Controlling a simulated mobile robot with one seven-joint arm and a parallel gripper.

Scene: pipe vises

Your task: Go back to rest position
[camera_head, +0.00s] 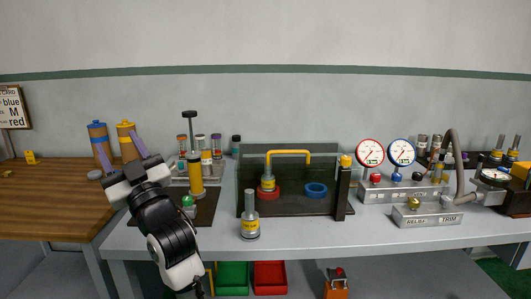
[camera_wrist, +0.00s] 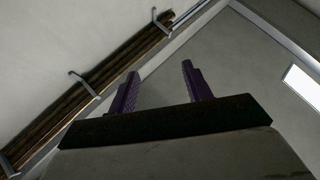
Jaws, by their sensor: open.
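My gripper (camera_head: 120,149) is raised at the left of the head view, over the gap between the wooden table and the grey bench. Its two purple fingers stand apart and point upward, with nothing between them. In the wrist view the open purple fingers (camera_wrist: 158,92) show against the wall and ceiling, with no bench object in sight. My dark and white arm rises from the bottom of the head view and hides part of the bench's left end.
The grey bench (camera_head: 320,236) holds a yellow hand pump (camera_head: 195,175), a grey-and-yellow cylinder (camera_head: 250,222), a dark vise stand (camera_head: 300,205), red and blue gauges, and a relief-trim block (camera_head: 427,214). Green and red bins (camera_head: 270,278) sit below.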

